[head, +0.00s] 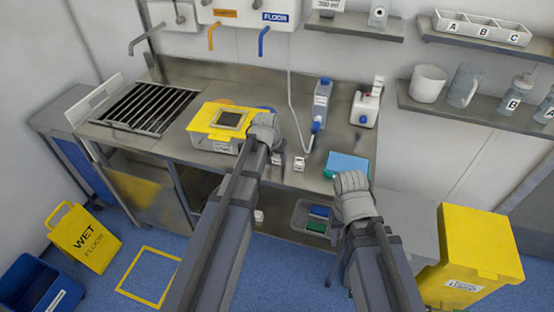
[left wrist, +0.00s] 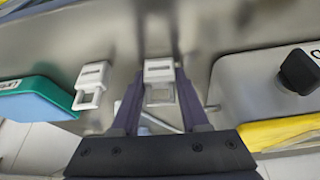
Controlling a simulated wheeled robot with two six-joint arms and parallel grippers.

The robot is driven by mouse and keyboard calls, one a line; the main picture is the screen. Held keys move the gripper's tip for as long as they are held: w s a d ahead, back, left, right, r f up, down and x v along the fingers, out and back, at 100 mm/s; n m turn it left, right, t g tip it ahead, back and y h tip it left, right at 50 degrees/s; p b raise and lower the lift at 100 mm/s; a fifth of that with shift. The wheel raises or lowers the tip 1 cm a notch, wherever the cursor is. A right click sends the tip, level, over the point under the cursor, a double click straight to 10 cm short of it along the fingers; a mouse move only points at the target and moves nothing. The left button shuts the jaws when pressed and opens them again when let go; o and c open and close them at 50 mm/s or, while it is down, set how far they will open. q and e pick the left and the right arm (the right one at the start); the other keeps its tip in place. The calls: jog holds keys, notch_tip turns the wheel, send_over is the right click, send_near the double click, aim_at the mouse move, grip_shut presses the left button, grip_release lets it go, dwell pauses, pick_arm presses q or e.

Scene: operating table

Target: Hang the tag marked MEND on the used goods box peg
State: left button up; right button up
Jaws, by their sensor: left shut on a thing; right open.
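My left gripper (head: 275,150) is beside the yellow-lidded box (head: 204,126) on the steel counter. In the left wrist view its fingers (left wrist: 161,98) are shut on a white tag (left wrist: 159,68) with a square loop. A second white tag (left wrist: 92,80) stands beside it, apart from the fingers; it also shows in the head view (head: 299,163). No marking is readable on either tag. A black knob or peg (left wrist: 299,70) sticks out of the box's pale front, near a partly seen label. My right gripper (head: 352,188) is open by the teal box (head: 347,163).
A drain rack (head: 150,107) is at the left. A yellow bin (head: 480,255) stands on the right. A grey tray (head: 308,220) with blue and green items is below the counter.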

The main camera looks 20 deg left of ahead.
pick_arm(q)
grip_shut()
notch_tip(320, 180, up, 10)
jog(key=p, duration=1)
